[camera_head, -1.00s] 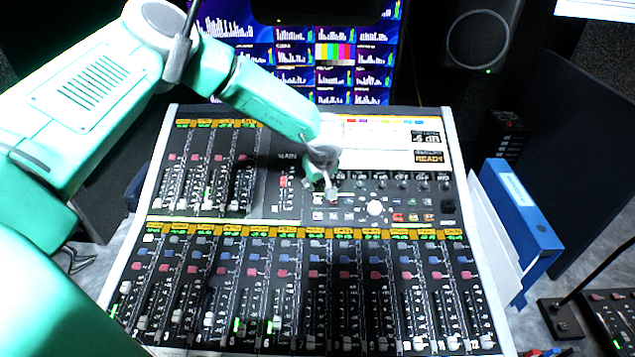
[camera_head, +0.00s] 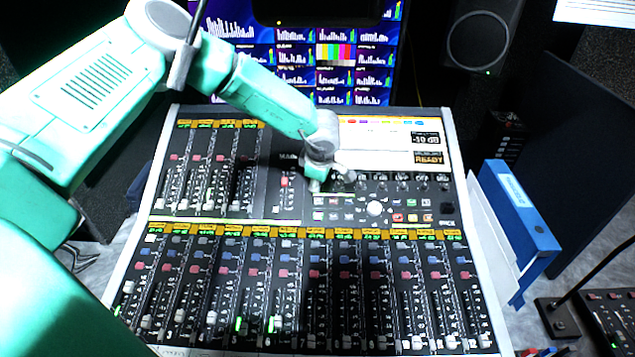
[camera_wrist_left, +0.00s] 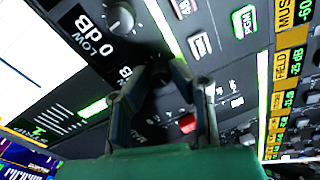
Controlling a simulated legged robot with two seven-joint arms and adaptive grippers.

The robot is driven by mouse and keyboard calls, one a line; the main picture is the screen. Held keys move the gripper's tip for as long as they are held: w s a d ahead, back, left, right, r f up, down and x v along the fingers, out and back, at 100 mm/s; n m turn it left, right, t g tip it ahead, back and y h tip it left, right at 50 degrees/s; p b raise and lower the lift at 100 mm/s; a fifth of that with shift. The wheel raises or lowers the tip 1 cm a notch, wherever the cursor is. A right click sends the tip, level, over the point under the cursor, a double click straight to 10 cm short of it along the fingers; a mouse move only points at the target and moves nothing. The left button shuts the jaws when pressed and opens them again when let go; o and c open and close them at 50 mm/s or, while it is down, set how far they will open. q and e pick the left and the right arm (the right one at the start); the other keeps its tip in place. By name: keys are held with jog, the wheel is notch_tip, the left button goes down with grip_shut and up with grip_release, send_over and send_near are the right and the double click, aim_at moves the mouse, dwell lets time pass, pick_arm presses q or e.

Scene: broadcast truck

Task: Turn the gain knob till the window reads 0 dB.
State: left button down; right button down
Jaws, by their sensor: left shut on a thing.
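The gain knob (camera_wrist_left: 163,97) is dark and sits between the fingers in the left wrist view. In the head view my gripper hides it. My left gripper (camera_head: 331,180) is over the upper middle of the mixing console, at the left end of a row of knobs. It is shut on the knob, with one finger on each side, as the left wrist view (camera_wrist_left: 164,80) also shows. The readout window (camera_head: 426,138), at the console's upper right, seems to read -10 dB in small print. My right gripper is not in view.
The console (camera_head: 290,215) carries many faders and buttons. A neighbouring knob (camera_wrist_left: 121,18) beside a "0 dB LOW" label is close to the fingers. A second window (camera_head: 429,158) reads READY. A blue binder (camera_head: 522,215) stands on the right; monitors (camera_head: 300,60) are behind.

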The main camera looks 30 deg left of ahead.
pick_arm(q)
jog(key=shift+r+n, duration=0.1)
jog(key=shift+n, duration=1.2)
jog(key=shift+w, duration=0.1)
jog(key=c, duration=1.7)
grip_release()
jog(key=v, duration=1.2)
jog(key=shift+a, duration=0.15)
